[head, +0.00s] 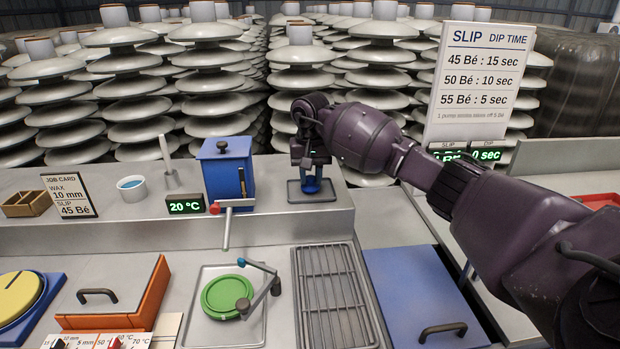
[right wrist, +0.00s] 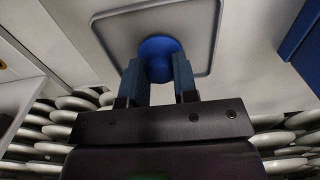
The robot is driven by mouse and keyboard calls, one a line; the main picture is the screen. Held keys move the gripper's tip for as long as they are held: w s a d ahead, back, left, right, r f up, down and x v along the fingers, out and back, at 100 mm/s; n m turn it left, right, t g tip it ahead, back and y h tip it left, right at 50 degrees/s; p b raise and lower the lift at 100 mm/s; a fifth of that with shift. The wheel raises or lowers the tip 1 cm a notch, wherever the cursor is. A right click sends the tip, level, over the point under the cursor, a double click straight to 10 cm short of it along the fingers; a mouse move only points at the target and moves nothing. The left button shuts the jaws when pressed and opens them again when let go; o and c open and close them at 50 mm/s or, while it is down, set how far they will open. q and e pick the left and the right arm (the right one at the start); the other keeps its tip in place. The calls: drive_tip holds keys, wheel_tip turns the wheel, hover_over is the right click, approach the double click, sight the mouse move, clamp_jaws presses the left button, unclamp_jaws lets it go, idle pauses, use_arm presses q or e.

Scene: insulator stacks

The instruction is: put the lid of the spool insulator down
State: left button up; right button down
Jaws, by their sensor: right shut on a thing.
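My right gripper (head: 309,163) reaches in from the right and points down over a small grey tray (head: 294,196) on the raised back shelf. It is shut on a small round blue piece (head: 311,186), which I take to be the lid. In the right wrist view the blue lid (right wrist: 160,50) sits between the two fingers of the right gripper (right wrist: 158,78), with the grey tray (right wrist: 100,22) around it. I cannot tell whether the lid touches the tray. The spool insulator itself I cannot make out. My left gripper is not in view.
A blue box (head: 225,172) with a lever and red-tipped valve stands left of the tray. A temperature display (head: 186,205), white cup (head: 132,189) and job card (head: 69,196) stand farther left. In front are a green disc (head: 226,296), a wire rack (head: 333,300) and a blue cover (head: 425,290).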

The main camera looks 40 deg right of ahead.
drive_tip(key=shift+f, duration=0.3)
drive_tip(key=shift+f, duration=0.2)
drive_tip(key=c, duration=0.9)
unclamp_jaws()
drive_tip(key=shift+r, duration=0.1)
